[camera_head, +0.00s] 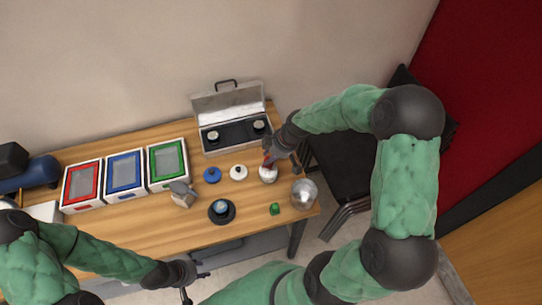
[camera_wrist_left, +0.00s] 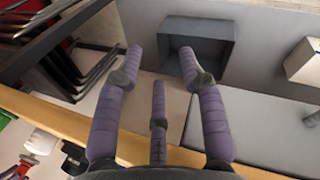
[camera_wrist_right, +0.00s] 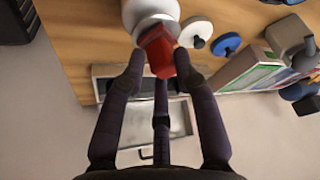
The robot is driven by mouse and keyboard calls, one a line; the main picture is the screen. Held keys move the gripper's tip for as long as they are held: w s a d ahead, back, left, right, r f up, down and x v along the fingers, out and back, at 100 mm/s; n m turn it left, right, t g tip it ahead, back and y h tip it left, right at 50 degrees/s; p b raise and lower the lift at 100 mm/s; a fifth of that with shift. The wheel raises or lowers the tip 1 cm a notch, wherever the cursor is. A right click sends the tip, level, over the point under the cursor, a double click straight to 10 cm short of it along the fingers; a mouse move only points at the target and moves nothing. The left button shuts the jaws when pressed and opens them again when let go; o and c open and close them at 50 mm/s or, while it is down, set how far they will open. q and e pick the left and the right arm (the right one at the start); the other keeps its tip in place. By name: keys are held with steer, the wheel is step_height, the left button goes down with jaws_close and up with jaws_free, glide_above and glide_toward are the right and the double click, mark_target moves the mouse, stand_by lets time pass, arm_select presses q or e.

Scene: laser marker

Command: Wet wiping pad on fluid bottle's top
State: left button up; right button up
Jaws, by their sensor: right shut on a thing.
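The red wiping pad (camera_wrist_right: 158,48) is between the fingers of my right gripper (camera_wrist_right: 158,62), which is shut on it. In the head view the pad (camera_head: 267,160) shows at the tip of my right gripper (camera_head: 271,157). The white fluid bottle (camera_wrist_right: 148,10) is right by the pad's far end in the right wrist view. In the head view the bottle (camera_head: 268,175) stands on the table just below the pad. Whether pad and bottle touch is unclear. My left gripper (camera_head: 197,279) is open and empty off the table's front edge, its spread fingers seen in the left wrist view (camera_wrist_left: 162,70).
On the wooden table (camera_head: 150,232) stand an open silver case (camera_head: 230,103), red, blue and green framed boxes (camera_head: 125,175), a white lidded item (camera_head: 238,172), a blue item (camera_head: 212,175), a dark dish (camera_head: 222,212), a green item (camera_head: 275,209) and a metal container (camera_head: 304,194). The table's front left is clear.

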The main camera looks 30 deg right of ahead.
steer(key=shift+f+b, duration=0.55)
steer(key=shift+b, duration=0.1)
stand_by(1.9)
steer(key=shift+s+r, duration=0.1)
steer(key=shift+r+p, duration=2.05)
steer(key=shift+r, duration=1.45)
steer(key=shift+w+a+f+b, duration=0.2)
steer(key=shift+a+f+b, duration=0.15)
steer(key=shift+f+b, duration=0.1)
steer(key=shift+w+a+f+m+t+h+b, duration=0.15)
steer(key=shift+w+a+f+m+h+b, duration=0.5)
steer(key=shift+a+f+m+b, duration=0.85)
steer(key=shift+w+a+f+m+t+h+b, duration=0.1)
steer(key=shift+w+a+f+m+h+b, duration=0.2)
steer(key=shift+w+a+f+m+b, duration=1.2)
steer(key=shift+w+a+f+m+t+h+b, duration=0.15)
steer(key=shift+w+a+f+m+h+b, duration=0.3)
steer(key=shift+a+b, duration=1.15)
